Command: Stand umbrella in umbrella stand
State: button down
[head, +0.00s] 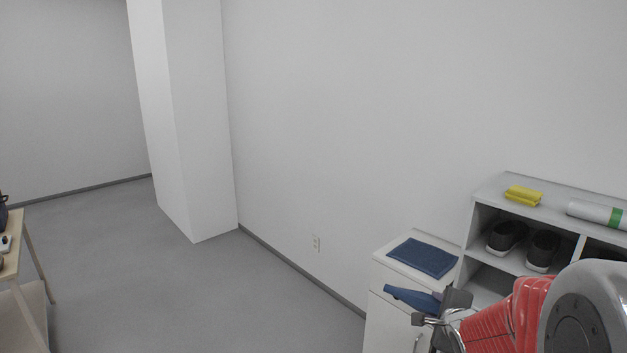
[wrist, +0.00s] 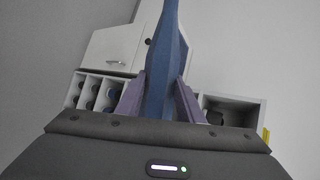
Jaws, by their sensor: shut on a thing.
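The umbrella (wrist: 166,63) is blue and folded. In the wrist view it lies between the two fingers of my gripper (wrist: 156,95), which is shut on it, and it runs up out of the top of the picture. In the head view one blue end of the umbrella (head: 412,298) sticks out to the left of my gripper (head: 446,308), in front of a white cabinet. The rest of the umbrella is hidden behind my gripper and arm. I see no umbrella stand in either view.
A white cabinet (head: 388,274) with a dark blue folded cloth (head: 422,258) stands by a shelf unit (head: 484,196). The shelf holds dark shoes (head: 506,237), a yellow cloth (head: 523,195) and a white roll (head: 594,212). A wooden table (head: 28,232) is at left. The middle floor is clear.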

jog(key=w+a+f+n+y, duration=0.1)
jog(key=a, duration=0.7)
jog(key=shift+a+f+y, duration=0.15)
jog(key=shift+y, duration=0.15)
jog(key=s+a, duration=0.2)
jog(key=a, duration=0.5)
jog(key=shift+s, duration=0.15)
